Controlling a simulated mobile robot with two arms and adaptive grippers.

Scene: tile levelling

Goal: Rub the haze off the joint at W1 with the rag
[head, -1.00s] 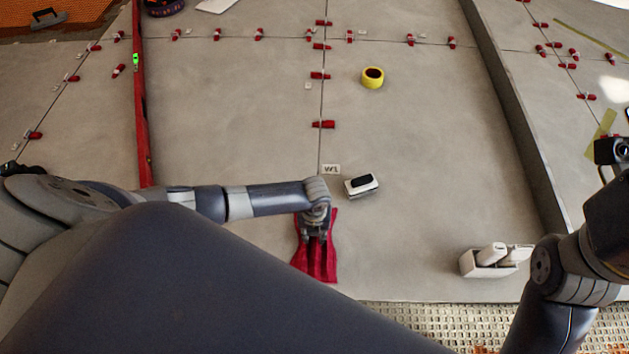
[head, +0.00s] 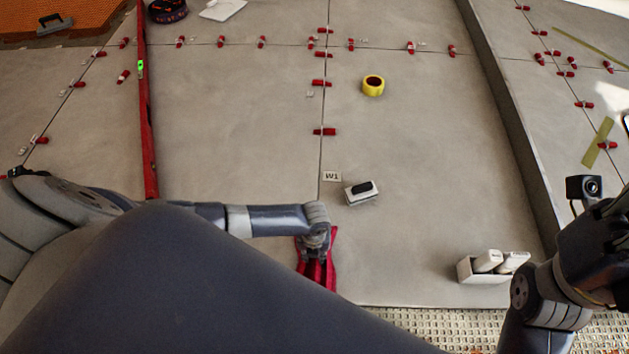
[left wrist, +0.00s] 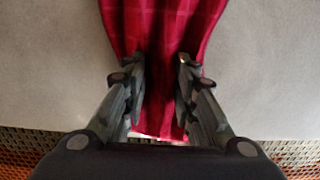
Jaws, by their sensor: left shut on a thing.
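The red rag (head: 318,272) hangs from or lies under my left gripper (head: 316,258) in the head view, near the front edge of the tiles. In the left wrist view the rag (left wrist: 160,30) is bunched between the fingers of my left gripper (left wrist: 163,85), which is shut on it. The W1 label (head: 332,176) lies on the tile beside the joint (head: 321,155), a little beyond my left gripper. The joint close to the label is partly hidden by my left arm. My right arm shows at the right edge, but its fingers are not in view.
A white block with a black top (head: 361,192) lies right of the label. A white box with bottles (head: 466,271) stands at the front right. Yellow tape (head: 373,85) and several red clips (head: 325,132) lie further back. A red level (head: 147,130) lies at left.

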